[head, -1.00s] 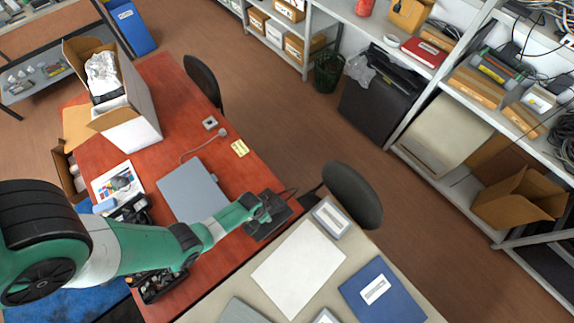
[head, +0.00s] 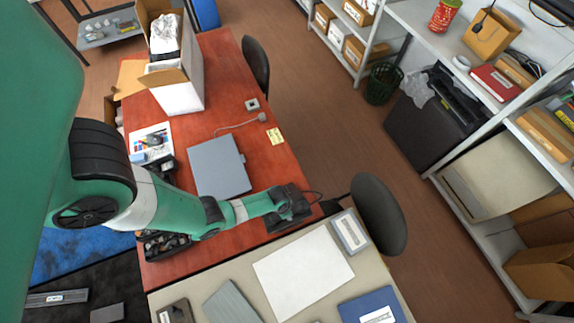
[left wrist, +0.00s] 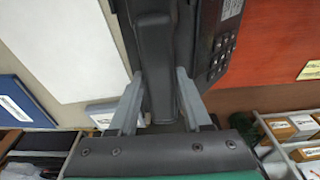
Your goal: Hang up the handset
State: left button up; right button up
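The black handset (left wrist: 154,52) runs lengthwise through the middle of the left wrist view, over the dark phone base (left wrist: 212,70) and beside its keypad. My left gripper (left wrist: 160,82) straddles it, one grey finger against each side, and looks shut on it. Whether the handset rests fully in the cradle is hidden. In the head view the phone base (head: 284,222) sits at the red desk's near right corner, and my left gripper (head: 295,208) is right over it, covering most of the handset. My right gripper is not in view.
A grey laptop (head: 218,167) lies on the red desk (head: 215,112) left of the phone. The beige table (head: 238,278) in front holds a white sheet (head: 303,272), a small framed box (head: 350,232) and a blue folder (head: 372,306). A black chair (head: 380,212) stands close on the right.

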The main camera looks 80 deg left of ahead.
pick_arm(q)
jog(key=o, duration=0.3)
jog(key=shift+r, duration=0.15)
jog(key=r+p, duration=0.1)
jog(key=r, duration=0.1)
jog(key=r+p, duration=0.3)
jog(key=p, duration=0.1)
jog(key=shift+s+d+r, duration=0.1)
jog(key=shift+s+r, duration=0.3)
jog(key=shift+f, duration=0.15)
jog(key=shift+w, duration=0.1)
